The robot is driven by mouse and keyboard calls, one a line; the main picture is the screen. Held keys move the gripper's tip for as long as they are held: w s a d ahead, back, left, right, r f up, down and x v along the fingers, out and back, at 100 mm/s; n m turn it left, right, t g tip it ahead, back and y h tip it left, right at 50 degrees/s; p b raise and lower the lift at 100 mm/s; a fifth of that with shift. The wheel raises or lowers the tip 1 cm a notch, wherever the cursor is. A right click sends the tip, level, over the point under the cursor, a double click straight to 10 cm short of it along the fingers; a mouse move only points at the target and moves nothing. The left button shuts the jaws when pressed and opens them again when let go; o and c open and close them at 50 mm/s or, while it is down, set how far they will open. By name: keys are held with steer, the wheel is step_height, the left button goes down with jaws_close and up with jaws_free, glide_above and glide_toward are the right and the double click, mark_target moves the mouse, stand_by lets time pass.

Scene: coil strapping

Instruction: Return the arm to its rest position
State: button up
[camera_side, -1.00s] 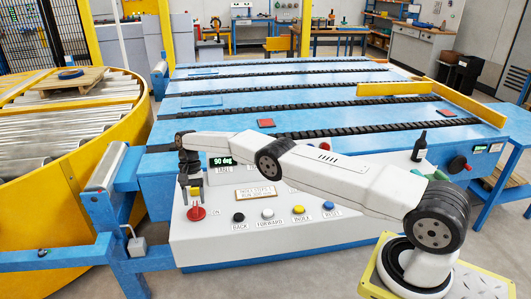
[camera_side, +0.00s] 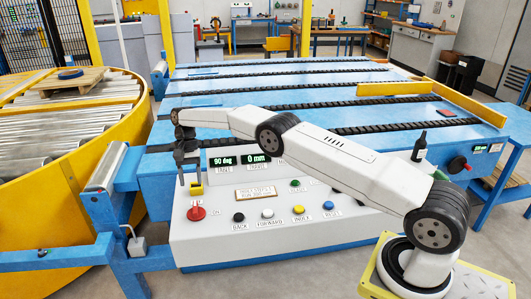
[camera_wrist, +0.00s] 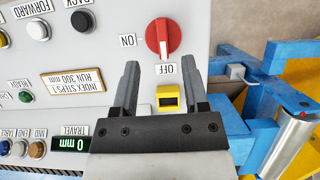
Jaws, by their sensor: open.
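My gripper (camera_side: 188,168) hangs over the left end of the white control panel (camera_side: 270,225), fingers pointing down. In the wrist view my gripper (camera_wrist: 168,80) has its two dark fingers apart with nothing between them. The red rotary switch (camera_side: 196,213) stands below and in front of the fingers. It also shows in the wrist view (camera_wrist: 163,39), between the ON and OFF labels. A small yellow block (camera_wrist: 168,97) shows between the finger bases in the wrist view. My arm stretches leftward across the panel from its base at the lower right.
Several push buttons (camera_side: 268,213) line the panel front. A blue conveyor (camera_side: 270,83) with black chains lies behind. A yellow roller turntable (camera_side: 60,130) is at left.

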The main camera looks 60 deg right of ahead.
steer(key=shift+r, duration=0.1)
stand_by(0.3)
steer(key=s+r+n+t+h, duration=0.1)
steer(key=s+r+n+t, duration=0.15)
steer(key=s, duration=0.45)
steer(key=s+r+n+t+h, duration=0.1)
steer(key=s+r+n, duration=0.1)
steer(key=s+r, duration=0.35)
steer(key=s+f+n+t+h, duration=0.1)
steer(key=s+n, duration=0.3)
steer(key=s, duration=1.6)
steer(key=shift+a+f+t, duration=0.4)
steer(key=shift+f+t, duration=0.25)
steer(key=shift+f, duration=0.1)
